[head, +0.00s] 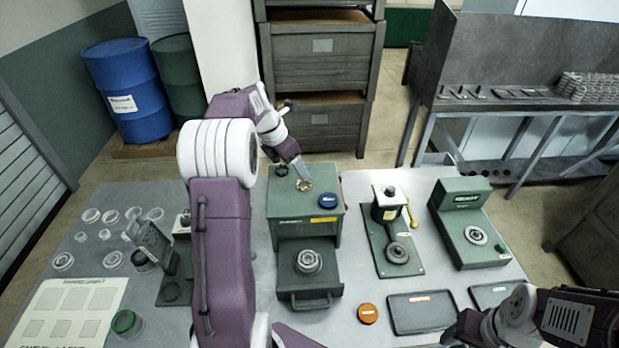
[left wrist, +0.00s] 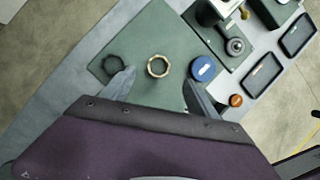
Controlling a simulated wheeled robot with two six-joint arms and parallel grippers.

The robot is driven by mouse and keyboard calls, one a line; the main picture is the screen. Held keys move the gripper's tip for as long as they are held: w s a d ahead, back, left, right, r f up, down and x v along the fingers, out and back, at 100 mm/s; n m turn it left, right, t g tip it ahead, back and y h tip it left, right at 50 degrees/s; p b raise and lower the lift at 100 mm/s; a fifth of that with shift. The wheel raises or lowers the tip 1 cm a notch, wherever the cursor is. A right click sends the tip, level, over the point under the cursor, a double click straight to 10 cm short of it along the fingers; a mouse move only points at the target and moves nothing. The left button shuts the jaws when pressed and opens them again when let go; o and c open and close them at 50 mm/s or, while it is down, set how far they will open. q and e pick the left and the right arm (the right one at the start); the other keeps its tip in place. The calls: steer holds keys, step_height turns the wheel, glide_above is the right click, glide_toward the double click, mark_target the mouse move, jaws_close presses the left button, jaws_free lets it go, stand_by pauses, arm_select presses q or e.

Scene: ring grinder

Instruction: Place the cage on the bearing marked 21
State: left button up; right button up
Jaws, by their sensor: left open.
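A brass-coloured ring, likely the cage (head: 304,185), lies on top of the green machine (head: 327,231). In the left wrist view the cage (left wrist: 149,66) lies between and just ahead of my left fingertips. My left gripper (head: 301,172) is open and empty above the machine top, close to the cage; its spread fingers also show in the left wrist view (left wrist: 160,80). A steel bearing (head: 308,262) sits on the machine's lower front platform. No marking 21 can be read on any bearing. My right arm is at the lower right; its fingertips are not clearly visible.
Several pale rings (head: 92,215) lie at the table's left. A press (head: 396,229) and a display unit (head: 473,228) stand right. Dark trays (head: 422,312) lie in front.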

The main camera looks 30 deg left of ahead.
mark_target(305, 186)
arm_select(q)
steer(key=shift+s+d+f, duration=0.15)
steer(key=shift+s+f, duration=0.1)
steer(key=shift+f, duration=0.65)
steer(key=shift+w+d+f, duration=0.1)
steer(key=shift+w+f, duration=0.1)
steer(key=shift+f, duration=0.1)
steer(key=x, duration=0.2)
steer(key=p+x, duration=0.1)
steer(key=x, duration=0.2)
steer(key=shift+w+a+r, duration=0.15)
steer(key=shift+w+a, duration=0.1)
steer(key=shift+w, duration=0.1)
steer(key=shift+f, duration=0.35)
arm_select(e)
steer(key=shift+s+r, duration=0.3)
steer(key=shift+r, duration=0.55)
arm_select(q)
steer(key=shift+w, duration=0.1)
steer(key=c, duration=1.4)
